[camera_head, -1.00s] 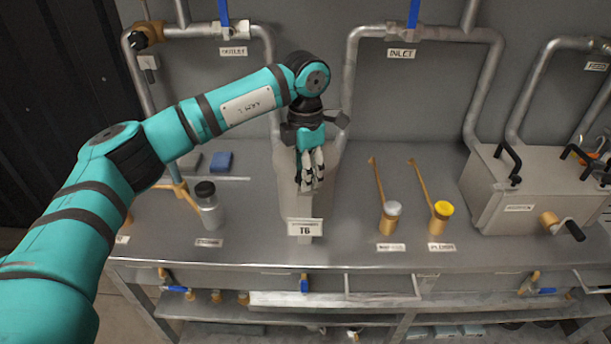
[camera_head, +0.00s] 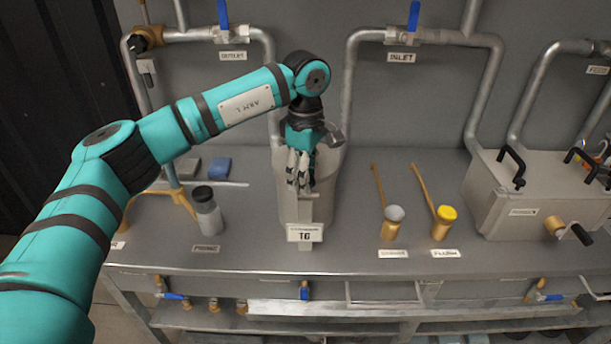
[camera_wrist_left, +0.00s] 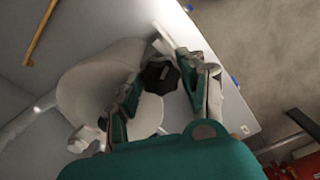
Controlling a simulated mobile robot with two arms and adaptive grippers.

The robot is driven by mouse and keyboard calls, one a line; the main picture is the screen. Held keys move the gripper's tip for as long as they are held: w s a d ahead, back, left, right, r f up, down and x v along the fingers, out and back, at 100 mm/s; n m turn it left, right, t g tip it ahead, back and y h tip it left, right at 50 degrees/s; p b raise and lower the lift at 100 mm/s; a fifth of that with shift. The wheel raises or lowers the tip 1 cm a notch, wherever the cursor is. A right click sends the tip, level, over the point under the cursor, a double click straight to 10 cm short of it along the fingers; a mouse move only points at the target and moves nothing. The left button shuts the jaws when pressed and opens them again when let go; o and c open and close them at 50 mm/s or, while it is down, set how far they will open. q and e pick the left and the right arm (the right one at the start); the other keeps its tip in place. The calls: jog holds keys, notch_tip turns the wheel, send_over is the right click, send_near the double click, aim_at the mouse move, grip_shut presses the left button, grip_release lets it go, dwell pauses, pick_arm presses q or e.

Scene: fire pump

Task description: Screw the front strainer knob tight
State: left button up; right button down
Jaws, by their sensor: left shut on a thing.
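In the left wrist view, a black front strainer knob (camera_wrist_left: 160,76) sits between the two fingers of my left gripper (camera_wrist_left: 155,90), beside the pale round strainer body (camera_wrist_left: 95,90). The fingers are shut on the knob. In the head view the knob is largely hidden by the fingers. My right gripper is not in view.
A grey bottle with a black lid (camera_head: 207,212) stands left of the strainer. A steel box (camera_head: 530,195) with black handles is further right. Pipes with blue levers run behind.

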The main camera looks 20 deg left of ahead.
pick_arm(q)
jog(key=shift+r+m, duration=0.15)
jog(key=shift+m, duration=1.45)
jog(key=o, duration=1.2)
jog(key=shift+c, duration=0.2)
notch_tip(320, 180, up, 12)
